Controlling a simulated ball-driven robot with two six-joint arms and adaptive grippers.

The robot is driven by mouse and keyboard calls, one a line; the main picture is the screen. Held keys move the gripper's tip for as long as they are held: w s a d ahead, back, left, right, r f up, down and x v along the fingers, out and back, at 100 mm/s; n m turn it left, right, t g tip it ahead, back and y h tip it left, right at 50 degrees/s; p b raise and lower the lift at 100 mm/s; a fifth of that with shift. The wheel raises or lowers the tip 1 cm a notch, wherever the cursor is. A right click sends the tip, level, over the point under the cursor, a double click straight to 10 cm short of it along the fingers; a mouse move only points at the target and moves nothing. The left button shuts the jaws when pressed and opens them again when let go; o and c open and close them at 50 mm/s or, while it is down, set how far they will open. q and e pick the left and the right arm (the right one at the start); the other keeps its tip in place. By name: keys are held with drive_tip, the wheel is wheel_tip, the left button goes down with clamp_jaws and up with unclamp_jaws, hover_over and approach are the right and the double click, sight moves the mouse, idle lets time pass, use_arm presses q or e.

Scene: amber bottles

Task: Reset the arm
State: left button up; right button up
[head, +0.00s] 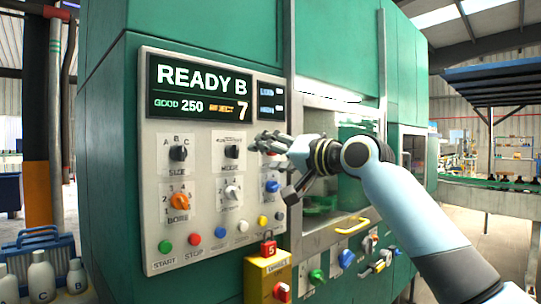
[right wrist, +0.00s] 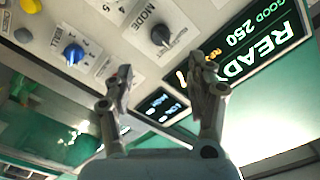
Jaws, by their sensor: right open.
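My right gripper (head: 268,144) is at the right side of the control panel (head: 205,250), close to the MODE knob (head: 232,152). Its arm comes in from the lower right. In the right wrist view the two fingers of the right gripper (right wrist: 162,88) are spread apart with nothing between them. The black MODE knob (right wrist: 160,36) lies beyond the fingertips there, apart from them. The lit display (head: 200,90) reads READY B, GOOD 250 and a 7. My left gripper is in neither view.
The panel also carries a SIZE knob (head: 178,153), an orange BORE knob (head: 180,201) and a row of buttons. A yellow box with a red padlock (head: 268,248) juts out below. A yellow handle (head: 351,226) sits under the machine window. Bottles (head: 42,275) stand at lower left.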

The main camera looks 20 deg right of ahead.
drive_tip(key=shift+f, duration=0.15)
